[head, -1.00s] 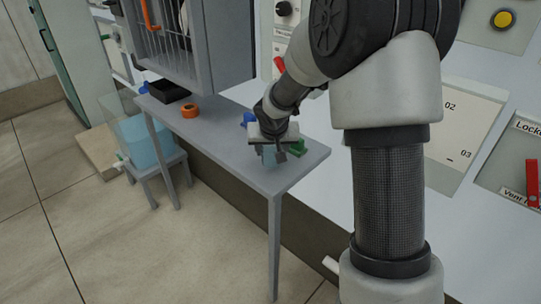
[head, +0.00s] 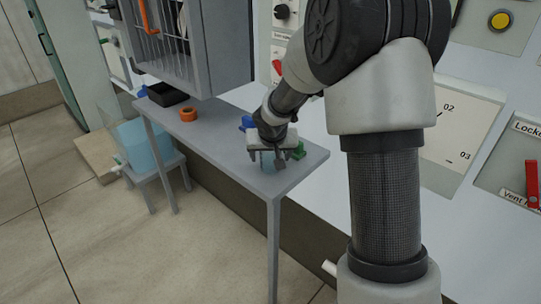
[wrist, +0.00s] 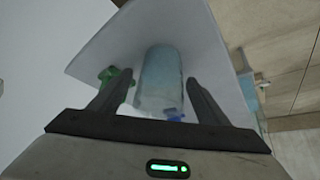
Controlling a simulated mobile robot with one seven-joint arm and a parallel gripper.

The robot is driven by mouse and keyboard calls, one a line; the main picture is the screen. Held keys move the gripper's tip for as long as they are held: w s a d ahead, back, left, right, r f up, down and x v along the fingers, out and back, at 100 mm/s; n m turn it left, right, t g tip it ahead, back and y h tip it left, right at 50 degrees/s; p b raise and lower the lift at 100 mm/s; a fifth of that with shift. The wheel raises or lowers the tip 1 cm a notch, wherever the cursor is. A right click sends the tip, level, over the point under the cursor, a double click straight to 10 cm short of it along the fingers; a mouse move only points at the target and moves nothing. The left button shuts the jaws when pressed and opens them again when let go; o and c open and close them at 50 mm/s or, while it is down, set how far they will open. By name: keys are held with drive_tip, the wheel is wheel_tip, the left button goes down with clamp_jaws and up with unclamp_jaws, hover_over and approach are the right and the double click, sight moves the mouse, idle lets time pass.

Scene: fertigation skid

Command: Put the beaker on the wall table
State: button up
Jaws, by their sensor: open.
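The beaker (wrist: 160,82) is a clear, pale blue cylinder standing on the grey wall table (head: 215,143), near its right end. In the wrist view it lies between the two spread fingers of my gripper (wrist: 158,95), with a gap showing at the finger on each side. In the head view my gripper (head: 272,163) is open just over the table top, and the beaker (head: 266,165) is mostly hidden behind the fingers. The wall table also shows in the wrist view (wrist: 205,50).
A green object (head: 298,150) and a blue object (head: 247,122) are close to my gripper. An orange ring (head: 188,114) and a black tray (head: 168,95) sit farther left. A grey barred cabinet (head: 215,45) hangs above. A water tank (head: 140,145) stands on a low stand.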

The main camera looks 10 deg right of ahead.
drive_tip(key=s+d+r+p, duration=0.2)
drive_tip(key=s+r+p, duration=0.1)
drive_tip(key=s+r, duration=1.6)
drive_tip(key=s+a+r+n+g+y, duration=0.1)
drive_tip(key=s+a+n, duration=0.1)
drive_tip(key=s, duration=1.3)
wheel_tip(320, 180, up, 20)
drive_tip(key=p, duration=1.8)
drive_tip(key=shift+f+p, duration=0.15)
drive_tip(key=shift+p, duration=0.25)
